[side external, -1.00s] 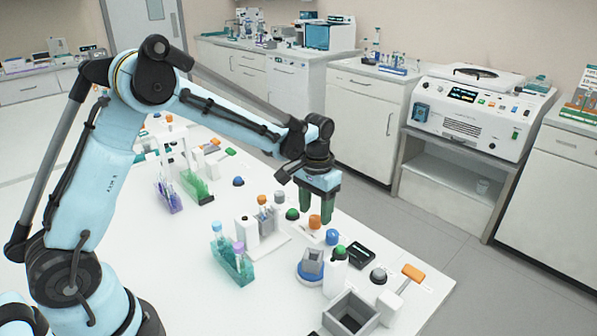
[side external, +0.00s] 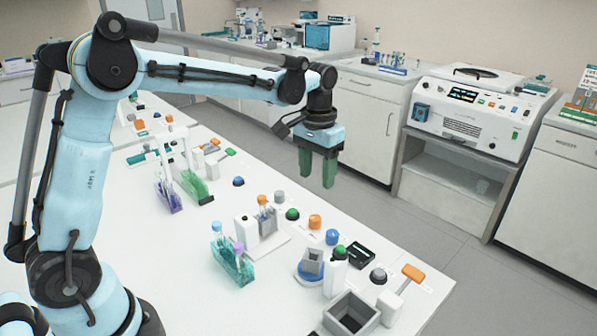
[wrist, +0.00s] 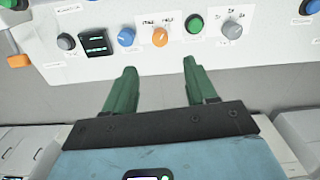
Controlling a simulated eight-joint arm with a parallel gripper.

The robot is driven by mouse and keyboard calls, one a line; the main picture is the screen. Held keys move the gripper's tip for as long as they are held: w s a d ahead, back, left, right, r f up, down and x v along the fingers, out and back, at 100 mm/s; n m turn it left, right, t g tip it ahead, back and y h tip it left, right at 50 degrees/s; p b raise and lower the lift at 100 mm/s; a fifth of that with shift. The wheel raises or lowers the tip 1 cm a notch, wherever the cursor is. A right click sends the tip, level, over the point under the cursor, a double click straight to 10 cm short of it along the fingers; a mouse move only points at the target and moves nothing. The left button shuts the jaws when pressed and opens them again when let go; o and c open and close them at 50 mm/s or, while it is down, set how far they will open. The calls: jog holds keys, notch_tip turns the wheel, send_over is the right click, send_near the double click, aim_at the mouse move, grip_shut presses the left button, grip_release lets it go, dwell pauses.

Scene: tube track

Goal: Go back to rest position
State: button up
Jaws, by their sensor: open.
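My gripper (side external: 317,187) hangs in the air above the right edge of the white table, its two green fingers pointing down. The fingers are apart with nothing between them. In the wrist view the open gripper (wrist: 163,62) shows its green fingers over the gap between the table edge and the floor. It touches no object. An orange knob (wrist: 160,37) and a blue knob (wrist: 126,37) lie on the table beyond the fingertips.
On the table (side external: 300,285) stand a teal tube rack (side external: 232,262), a purple tube rack (side external: 169,194), a grey open box (side external: 350,313) and an orange-handled lever (side external: 412,273). A white lab machine (side external: 468,115) stands behind. The air around my gripper is clear.

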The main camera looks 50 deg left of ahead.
jog(key=s+d+r+t, duration=0.1)
jog(key=s+t, duration=0.5)
jog(key=s, duration=1)
jog(key=shift+s+r+m+t, duration=0.2)
jog(key=shift+s+m+t, duration=0.05)
jog(key=shift+m+t, duration=0.15)
jog(key=shift+o, duration=0.9)
jog(key=shift+s+d+f, duration=0.1)
jog(key=shift+s+f, duration=0.05)
jog(key=shift+o, duration=1.1)
jog(key=o, duration=0.4)
jog(key=r+m, duration=0.1)
jog(key=m, duration=0.1)
jog(key=w+a+r+m+g, duration=0.1)
jog(key=r+m, duration=0.1)
jog(key=w+a+r+m+g, duration=0.1)
jog(key=m, duration=0.1)
jog(key=shift+w+a+r+m, duration=0.15)
jog(key=shift+w+r+m, duration=0.1)
jog(key=shift+r+m, duration=0.05)
jog(key=w+a+r+m+g, duration=0.35)
jog(key=r+m+g, duration=0.2)
jog(key=m, duration=0.55)
jog(key=shift+t, duration=0.35)
jog(key=f, duration=1)
jog(key=shift+a, duration=0.35)
